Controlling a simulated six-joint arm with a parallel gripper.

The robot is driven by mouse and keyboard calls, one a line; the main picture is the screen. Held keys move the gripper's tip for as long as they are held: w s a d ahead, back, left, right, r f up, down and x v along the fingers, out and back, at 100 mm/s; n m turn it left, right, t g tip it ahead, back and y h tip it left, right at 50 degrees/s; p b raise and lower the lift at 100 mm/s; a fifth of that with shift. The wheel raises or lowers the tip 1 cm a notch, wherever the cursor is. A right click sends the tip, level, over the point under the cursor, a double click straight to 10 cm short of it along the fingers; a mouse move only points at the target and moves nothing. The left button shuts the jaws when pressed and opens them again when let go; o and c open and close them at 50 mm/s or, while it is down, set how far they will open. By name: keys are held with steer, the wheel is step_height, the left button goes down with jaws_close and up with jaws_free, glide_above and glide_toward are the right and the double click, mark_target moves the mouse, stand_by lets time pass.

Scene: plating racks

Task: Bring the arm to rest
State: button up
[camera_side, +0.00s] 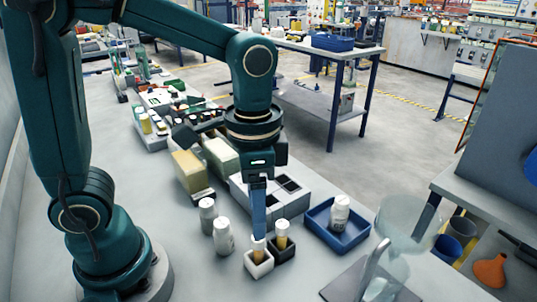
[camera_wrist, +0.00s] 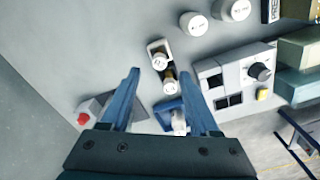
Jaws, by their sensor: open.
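My gripper (camera_side: 258,236) points down with its blue fingers just above or beside two small holders, one white (camera_side: 258,268) and one black (camera_side: 282,254). Each holder has a gold-and-white vial standing in it. In the wrist view my gripper (camera_wrist: 158,74) is open, with its two fingers well apart and nothing held between them. The vial tops (camera_wrist: 160,62) appear close to the fingertips in that view. I cannot tell the exact gap between fingers and vials in the side view.
Two white bottles (camera_side: 223,238) stand left of the holders. A blue tray (camera_side: 318,236) with a white bottle (camera_side: 340,209) is to their right. A grey box with dark openings (camera_side: 262,197) lies behind. A clear glass vessel (camera_side: 400,222) stands at front right.

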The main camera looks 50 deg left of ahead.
steer(key=shift+w+a+r, duration=0.15)
steer(key=shift+r, duration=0.2)
steer(key=s+a+r+n+t, duration=0.2)
steer(key=s+a+n+t, duration=0.2)
steer(key=s+n+t, duration=0.1)
steer(key=shift+a+r+t, duration=0.3)
steer(key=shift+r, duration=0.05)
stand_by(0.6)
